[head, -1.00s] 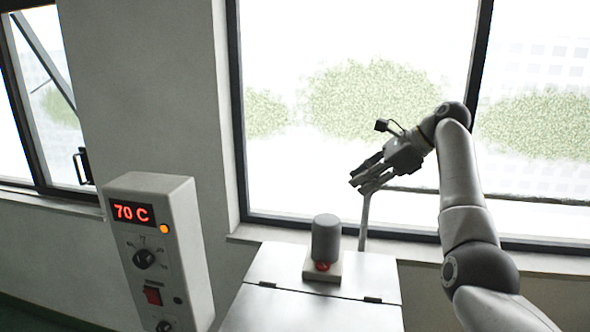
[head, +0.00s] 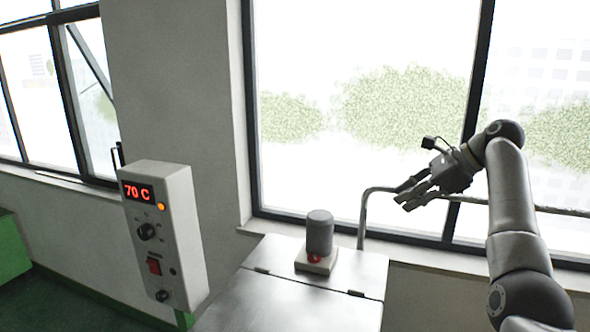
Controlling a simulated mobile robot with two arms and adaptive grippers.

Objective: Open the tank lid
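The tank (head: 290,305) is a grey metal box at the bottom middle of the head view, seen from above. Its flat lid (head: 271,250) looks closed, with two small dark hinges along a seam. A grey cylinder (head: 319,233) on a pale base with a red spot stands on top. My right gripper (head: 404,195) is to the right of and above the tank, in front of the window. Its fingers look spread and hold nothing I can see. It overlaps a bent metal tube (head: 362,215); I cannot tell whether they touch. My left gripper is out of view.
A control box (head: 163,232) reading 70 C stands left of the tank. The bent tube rises behind the tank and runs right along the window. A green block (head: 12,245) is at the far left. A wall and window sill lie behind the tank.

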